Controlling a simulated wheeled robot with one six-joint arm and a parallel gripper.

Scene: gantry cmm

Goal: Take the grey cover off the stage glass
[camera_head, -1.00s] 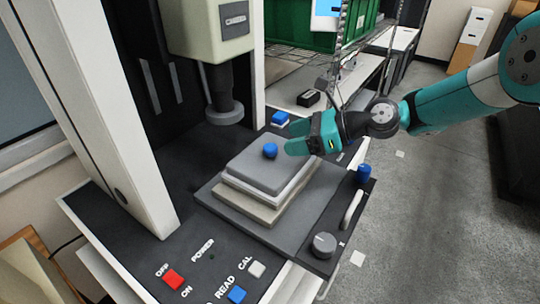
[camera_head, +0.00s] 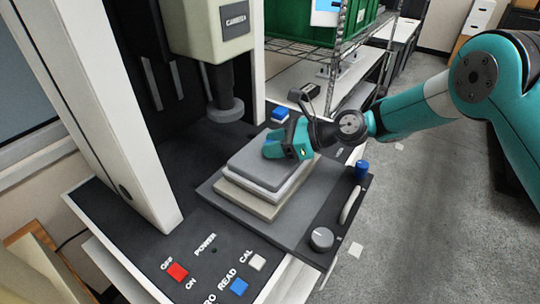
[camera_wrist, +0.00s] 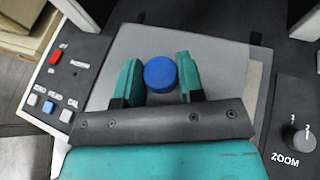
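The grey cover (camera_head: 258,173) lies flat on top of the pale stacked stage (camera_head: 262,204) on the machine. Its blue knob (camera_wrist: 160,74) shows in the wrist view between my two teal fingers; in the head view the knob is hidden by my gripper (camera_head: 273,146). In the wrist view my gripper (camera_wrist: 158,80) is open, with one finger on each side of the knob. A small gap shows at the left finger, and the right finger is very near the knob. The stage glass itself is hidden under the cover.
The machine's optical head (camera_head: 224,108) hangs behind and left of the cover. A blue knob (camera_head: 361,169) and a grey zoom dial (camera_head: 321,239) stand at the right edge. Red, blue and white buttons line the front, with the red one (camera_head: 177,271) leftmost.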

